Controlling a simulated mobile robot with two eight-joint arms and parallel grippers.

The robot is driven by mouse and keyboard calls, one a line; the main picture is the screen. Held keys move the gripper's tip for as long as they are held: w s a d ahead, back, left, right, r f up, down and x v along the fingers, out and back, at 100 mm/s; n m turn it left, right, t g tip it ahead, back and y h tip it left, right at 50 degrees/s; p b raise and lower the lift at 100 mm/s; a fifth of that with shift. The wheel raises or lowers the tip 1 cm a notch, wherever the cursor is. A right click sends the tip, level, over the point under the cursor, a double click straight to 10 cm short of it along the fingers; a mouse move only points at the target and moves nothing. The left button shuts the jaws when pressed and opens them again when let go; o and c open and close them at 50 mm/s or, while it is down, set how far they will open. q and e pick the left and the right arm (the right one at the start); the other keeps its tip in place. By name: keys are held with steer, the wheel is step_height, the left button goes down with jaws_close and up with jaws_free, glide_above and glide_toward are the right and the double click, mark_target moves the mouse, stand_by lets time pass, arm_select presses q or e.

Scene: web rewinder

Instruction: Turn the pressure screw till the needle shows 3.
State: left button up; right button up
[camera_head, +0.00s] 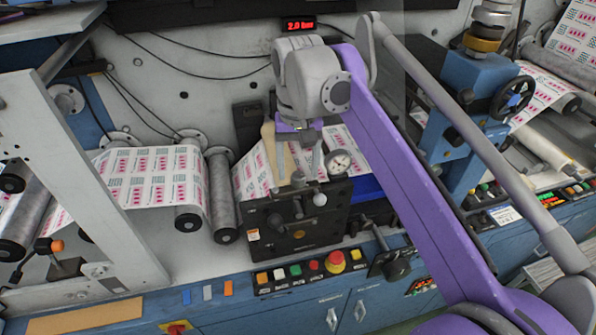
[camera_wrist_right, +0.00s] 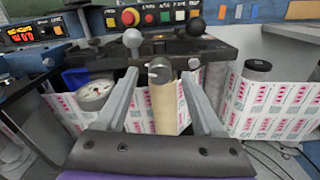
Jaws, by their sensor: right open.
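A small silver screw head (camera_wrist_right: 158,72), which looks like the pressure screw, shows between my right fingers in the wrist view, in front of a tan cylinder (camera_wrist_right: 166,108). My right gripper (camera_head: 296,160) is open above the block, pointing down; its fingers stand apart on both sides of the screw head, with no contact visible. My left gripper is not in view.
A grey ball knob (camera_head: 320,199) projects from the block's front, also seen in the wrist view (camera_wrist_right: 132,38). Printed web (camera_head: 150,175) and rollers lie left. Buttons and a red emergency stop (camera_head: 335,260) line the front panel.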

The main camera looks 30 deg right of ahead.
steer(key=shift+f, duration=0.6)
jaws_close()
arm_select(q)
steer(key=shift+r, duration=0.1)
arm_select(e)
steer(key=shift+m, duration=0.3)
steer(key=m, duration=0.3)
steer(key=shift+r+m+p, duration=0.1)
steer(key=shift+m+p, duration=0.2)
steer(key=shift+p, duration=0.1)
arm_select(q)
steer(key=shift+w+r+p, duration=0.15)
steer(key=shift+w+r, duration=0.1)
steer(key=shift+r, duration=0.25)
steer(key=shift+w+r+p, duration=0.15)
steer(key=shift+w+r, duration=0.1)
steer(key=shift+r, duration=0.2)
arm_select(e)
steer(key=m, duration=0.5)
steer(key=shift+m, duration=0.4)
